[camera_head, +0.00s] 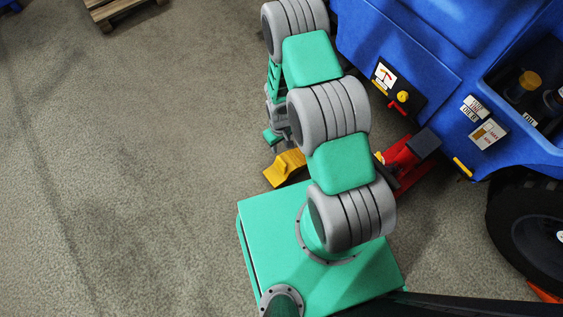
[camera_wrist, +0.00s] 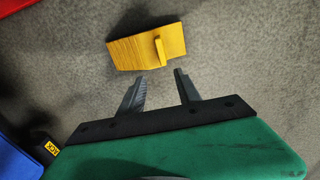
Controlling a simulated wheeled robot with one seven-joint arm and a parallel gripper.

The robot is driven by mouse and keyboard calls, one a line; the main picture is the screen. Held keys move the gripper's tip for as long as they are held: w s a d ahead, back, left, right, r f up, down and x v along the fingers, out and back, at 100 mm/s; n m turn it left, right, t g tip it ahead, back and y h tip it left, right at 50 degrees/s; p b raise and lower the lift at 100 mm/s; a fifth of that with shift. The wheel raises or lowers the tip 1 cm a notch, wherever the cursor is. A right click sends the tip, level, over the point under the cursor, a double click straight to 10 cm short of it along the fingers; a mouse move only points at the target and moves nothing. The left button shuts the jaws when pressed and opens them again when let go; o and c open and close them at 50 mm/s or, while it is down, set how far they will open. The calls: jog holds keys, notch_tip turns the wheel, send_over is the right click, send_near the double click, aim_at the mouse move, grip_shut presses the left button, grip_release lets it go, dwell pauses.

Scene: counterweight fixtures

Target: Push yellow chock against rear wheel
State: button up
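The yellow chock (camera_head: 287,167) lies on the floor beside my arm in the head view, partly hidden by it. In the wrist view the chock (camera_wrist: 138,50) shows a ribbed slope and a small upright tab, just beyond my fingertips. My gripper (camera_wrist: 158,75) is open, with only floor between its fingers. In the head view its end is partly hidden behind my arm. A black wheel (camera_head: 532,236) of the blue vehicle stands at the lower right, well apart from the chock; I cannot tell whether it is the rear one.
The blue vehicle (camera_head: 430,65) fills the upper right. A red device (camera_head: 408,160) stands on the floor by its side. An orange piece (camera_head: 545,291) is at the foot of the wheel. A wooden pallet (camera_head: 112,12) lies at the top left. The floor on the left is clear.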

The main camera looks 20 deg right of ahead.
send_over(281, 161)
notch_tip(281, 161, down, 6)
jog(key=shift+d+r+b, duration=0.15)
jog(key=shift+b, duration=0.2)
notch_tip(281, 161, down, 8)
jog(key=b, duration=0.7)
jog(key=shift+f, duration=0.25)
jog(key=shift+c, duration=0.6)
